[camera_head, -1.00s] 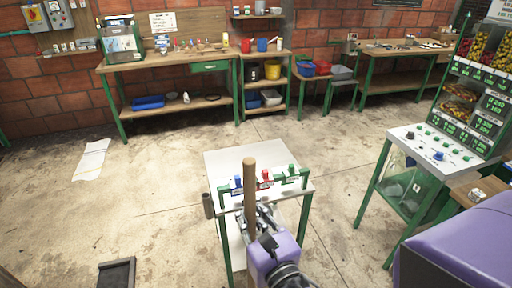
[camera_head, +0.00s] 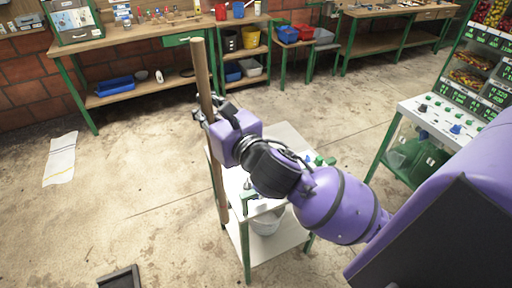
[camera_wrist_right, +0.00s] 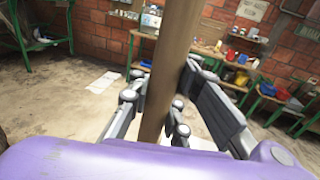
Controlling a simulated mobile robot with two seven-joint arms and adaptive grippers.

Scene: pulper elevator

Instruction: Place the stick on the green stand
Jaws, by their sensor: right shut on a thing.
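The stick (camera_head: 204,75) is a long brown wooden rod, nearly upright with a slight tilt. My right gripper (camera_head: 205,113) is shut around it at mid-length; the stick also crosses the right wrist view (camera_wrist_right: 170,75) between the fingers. The small white-topped stand with green legs (camera_head: 245,245) is below and right of the gripper, partly hidden by my right arm. The stick's lower part runs down along the stand's left edge; I cannot tell whether it touches or sits in anything there. Green fittings (camera_head: 319,160) show on the top. My left gripper is out of view.
A white bucket (camera_head: 266,222) sits on the stand's lower shelf. A workbench (camera_head: 130,40) stands along the back wall. A vending-style counter (camera_head: 440,122) is at the right. A paper sheet (camera_head: 60,158) lies on the open floor at left.

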